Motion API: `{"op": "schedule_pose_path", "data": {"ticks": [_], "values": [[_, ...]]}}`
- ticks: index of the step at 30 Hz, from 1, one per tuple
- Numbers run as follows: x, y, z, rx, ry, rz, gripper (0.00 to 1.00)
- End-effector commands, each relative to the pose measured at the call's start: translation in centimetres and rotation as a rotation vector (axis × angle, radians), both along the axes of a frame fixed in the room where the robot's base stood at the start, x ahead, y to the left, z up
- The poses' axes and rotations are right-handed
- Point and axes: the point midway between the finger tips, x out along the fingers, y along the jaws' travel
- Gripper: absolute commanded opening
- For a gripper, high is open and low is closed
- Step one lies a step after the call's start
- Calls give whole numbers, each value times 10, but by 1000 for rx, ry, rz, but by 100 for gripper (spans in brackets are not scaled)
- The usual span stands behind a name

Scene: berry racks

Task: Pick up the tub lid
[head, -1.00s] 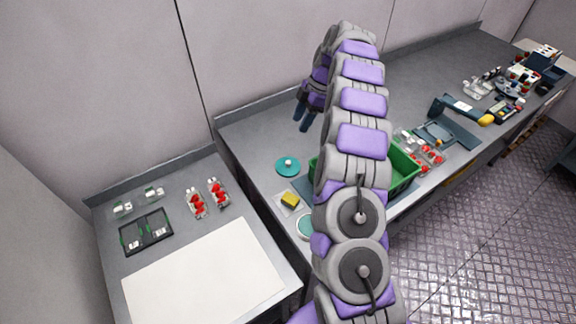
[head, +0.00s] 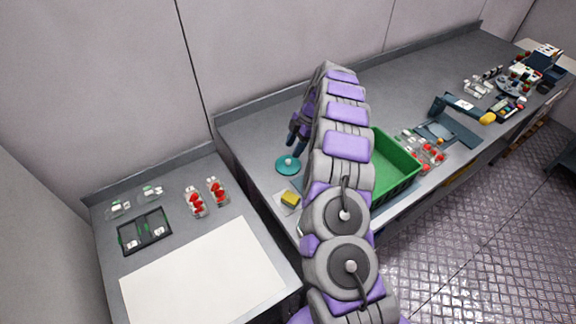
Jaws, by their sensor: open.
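The tub lid, a teal disc with a small pale knob (head: 287,166), lies flat on the grey counter left of my arm. My gripper (head: 297,149) points down just above and beside the lid's upper right edge. Its dark fingers are partly hidden behind my arm. The gripper is open and nothing shows between the fingers. From this view I cannot tell whether the fingertips touch the lid.
A green crate (head: 398,172) stands right of my arm. Berry punnets (head: 217,191) and a dark tray (head: 145,232) sit on the left counter. The counter behind the lid is clear.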

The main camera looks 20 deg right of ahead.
Motion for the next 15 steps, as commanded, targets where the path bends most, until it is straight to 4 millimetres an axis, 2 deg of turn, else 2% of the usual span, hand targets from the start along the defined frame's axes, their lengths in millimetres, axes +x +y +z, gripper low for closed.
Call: {"op": "schedule_pose_path", "data": {"ticks": [8, 15], "values": [[-1, 5, -14, 0, 0, 1, 50], [-4, 15, -48, 1, 3, 2, 50]]}}
